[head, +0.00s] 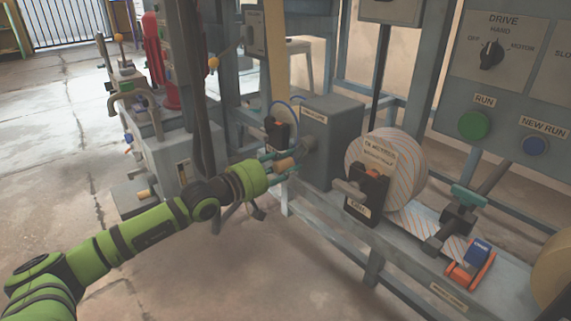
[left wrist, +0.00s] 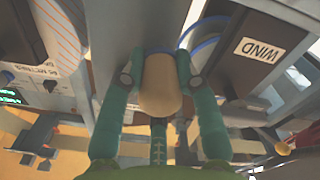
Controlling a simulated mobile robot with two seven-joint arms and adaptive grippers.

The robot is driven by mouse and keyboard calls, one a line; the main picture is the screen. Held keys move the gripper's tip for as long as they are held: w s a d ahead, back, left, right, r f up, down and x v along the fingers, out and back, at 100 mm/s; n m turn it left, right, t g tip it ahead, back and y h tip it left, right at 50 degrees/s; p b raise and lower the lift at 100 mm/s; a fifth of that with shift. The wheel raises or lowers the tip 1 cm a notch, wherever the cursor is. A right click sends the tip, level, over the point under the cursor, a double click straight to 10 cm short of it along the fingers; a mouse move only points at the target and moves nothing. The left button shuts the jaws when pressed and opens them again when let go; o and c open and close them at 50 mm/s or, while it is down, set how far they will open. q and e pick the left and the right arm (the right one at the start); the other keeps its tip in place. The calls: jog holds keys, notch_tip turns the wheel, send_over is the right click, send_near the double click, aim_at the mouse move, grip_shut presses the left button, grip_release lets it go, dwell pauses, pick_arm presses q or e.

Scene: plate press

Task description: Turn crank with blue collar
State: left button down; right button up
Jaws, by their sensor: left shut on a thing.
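The crank sits at the side of a grey box (head: 332,135) on the machine frame. Its tan, rounded handle (left wrist: 160,85) shows large in the left wrist view, with a blue collar (left wrist: 160,51) at its far end. My left gripper (head: 284,162) has its teal fingers on both sides of the handle and is shut on it. The left wrist view also shows the gripper (left wrist: 160,80) around the handle. In the head view the fingers partly hide the handle. My right gripper is not in view.
A striped roll (head: 400,165) with a black counter box stands right of the crank. Another machine with a red part (head: 158,65) stands at the left. Open floor lies in front.

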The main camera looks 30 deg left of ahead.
pick_arm(q)
jog(key=c, duration=1)
grip_release()
jog(key=shift+s+d+f, duration=0.15)
jog(key=shift+d+f, duration=0.2)
jog(key=shift+f, duration=0.1)
jog(key=shift+o, duration=0.2)
jog(key=shift+r, duration=0.15)
jog(key=shift+a+r, duration=0.1)
jog(key=shift+a, duration=0.05)
jog(key=shift+v, duration=2.15)
send_near(276, 171)
jog(key=shift+w+d+r, duration=0.1)
jog(key=shift+w+d, duration=0.15)
jog(key=shift+w, duration=0.2)
